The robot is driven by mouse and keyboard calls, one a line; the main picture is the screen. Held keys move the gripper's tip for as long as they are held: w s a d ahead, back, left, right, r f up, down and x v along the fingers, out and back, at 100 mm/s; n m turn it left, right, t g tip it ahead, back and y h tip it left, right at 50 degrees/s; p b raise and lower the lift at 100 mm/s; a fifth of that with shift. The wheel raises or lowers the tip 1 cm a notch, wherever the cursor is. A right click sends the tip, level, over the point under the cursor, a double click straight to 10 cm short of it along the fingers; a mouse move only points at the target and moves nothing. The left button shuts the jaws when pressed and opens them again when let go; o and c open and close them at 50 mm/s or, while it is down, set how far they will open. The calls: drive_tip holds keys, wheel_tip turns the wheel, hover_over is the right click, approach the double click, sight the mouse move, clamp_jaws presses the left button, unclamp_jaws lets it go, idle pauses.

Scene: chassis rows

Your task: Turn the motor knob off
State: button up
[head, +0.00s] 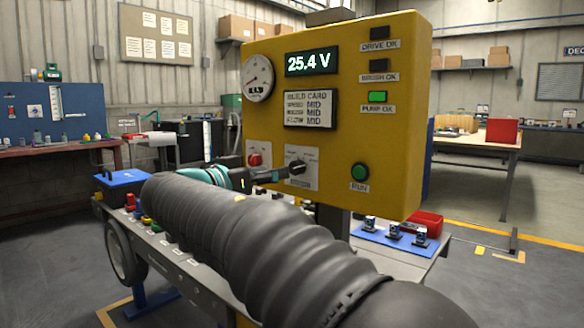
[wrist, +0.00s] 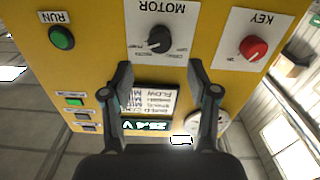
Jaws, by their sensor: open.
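The yellow control panel (head: 345,120) carries a black motor knob (head: 297,167) on a white plate, left of the green RUN button. In the wrist view, which is upside down, the motor knob (wrist: 159,40) sits under the MOTOR label, with a white mark towards the lower left. The small position labels are too blurred to read surely. My gripper (head: 268,176) is in front of the panel, close to the knob's left in the head view. In the wrist view my gripper (wrist: 160,72) is open and empty, its fingertips short of the knob. I cannot tell the exact gap.
A red key knob (wrist: 253,47) sits beside the motor plate; the green RUN button (wrist: 62,38) is on its other side. The display (head: 311,62) reads 25.4 V, and the PUMP OK lamp (head: 377,97) is lit green. A bench with small parts stands below the panel.

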sight(293, 167)
drive_tip(key=x, duration=0.7)
drive_tip(key=shift+w+d+p, duration=0.15)
drive_tip(key=shift+w+p, duration=0.05)
drive_tip(key=shift+p, duration=0.15)
clamp_jaws()
